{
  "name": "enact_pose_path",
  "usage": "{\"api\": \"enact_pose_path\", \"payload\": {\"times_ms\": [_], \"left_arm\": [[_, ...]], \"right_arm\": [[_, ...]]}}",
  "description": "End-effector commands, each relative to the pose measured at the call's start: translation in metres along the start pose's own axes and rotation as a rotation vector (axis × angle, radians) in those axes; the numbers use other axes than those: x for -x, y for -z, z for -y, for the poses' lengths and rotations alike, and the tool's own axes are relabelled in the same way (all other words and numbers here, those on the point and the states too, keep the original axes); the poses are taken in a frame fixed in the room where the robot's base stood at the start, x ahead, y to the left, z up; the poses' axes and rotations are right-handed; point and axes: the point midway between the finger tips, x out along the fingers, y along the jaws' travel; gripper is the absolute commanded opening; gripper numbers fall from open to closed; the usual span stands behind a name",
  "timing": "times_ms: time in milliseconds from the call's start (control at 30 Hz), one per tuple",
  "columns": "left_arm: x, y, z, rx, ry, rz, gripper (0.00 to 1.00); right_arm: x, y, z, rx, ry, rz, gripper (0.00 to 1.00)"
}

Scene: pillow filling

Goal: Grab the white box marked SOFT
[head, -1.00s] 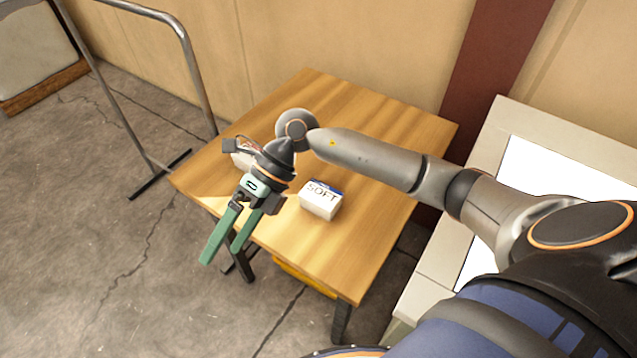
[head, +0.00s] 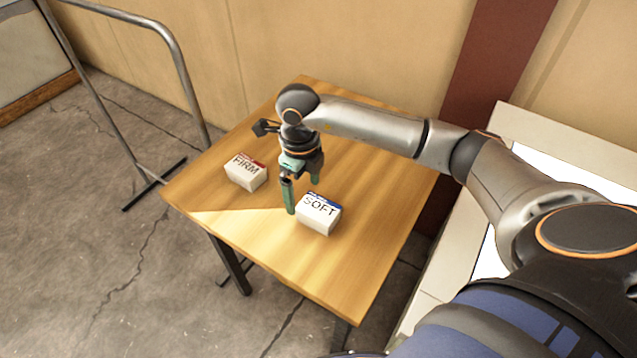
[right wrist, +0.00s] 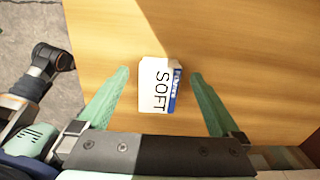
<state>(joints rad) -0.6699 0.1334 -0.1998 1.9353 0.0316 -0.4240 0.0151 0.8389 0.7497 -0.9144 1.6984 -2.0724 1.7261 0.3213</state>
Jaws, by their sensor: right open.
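The white box marked SOFT (head: 318,215), with a blue stripe, sits on the wooden table (head: 345,270). My right gripper (head: 304,196) points down at the box's far left side in the head view, open and empty. In the right wrist view the SOFT box (right wrist: 156,88) lies between the two spread green fingers (right wrist: 160,74), with a gap on each side. Contact is not visible. A grey arm joint and a green part, seemingly of my left arm, show at the left edge of the right wrist view; no left fingers are visible.
A white box marked FIRM (head: 246,172), with a red stripe, stands left of my right gripper on the table. A metal rail frame (head: 185,75) stands at the table's left. The table's front part is clear.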

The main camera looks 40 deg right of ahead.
Motion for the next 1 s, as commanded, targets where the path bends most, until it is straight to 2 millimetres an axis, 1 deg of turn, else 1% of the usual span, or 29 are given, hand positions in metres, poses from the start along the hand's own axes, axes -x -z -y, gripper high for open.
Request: {"api": "enact_pose_path", "payload": {"times_ms": [200, 300, 400, 633, 1000], "left_arm": [[0.001, 0.0, 0.003, 0.0, 0.006, 0.003, 0.5], [0.001, -0.001, 0.004, 0.0, 0.007, 0.004, 0.5], [0.001, -0.001, 0.004, 0.0, 0.007, 0.004, 0.5], [0.001, -0.001, 0.003, -0.001, 0.007, 0.003, 0.5], [0.001, 0.002, 0.002, -0.001, 0.004, -0.003, 0.5]], "right_arm": [[-0.032, 0.004, 0.0, 0.001, -0.004, -0.005, 1.0], [-0.044, 0.003, 0.0, 0.001, -0.002, -0.003, 1.0], [-0.05, 0.003, 0.0, 0.002, -0.002, -0.002, 1.0], [-0.05, 0.003, 0.001, 0.002, -0.002, -0.001, 0.99], [-0.05, 0.002, 0.001, 0.002, -0.002, -0.001, 0.57]]}}
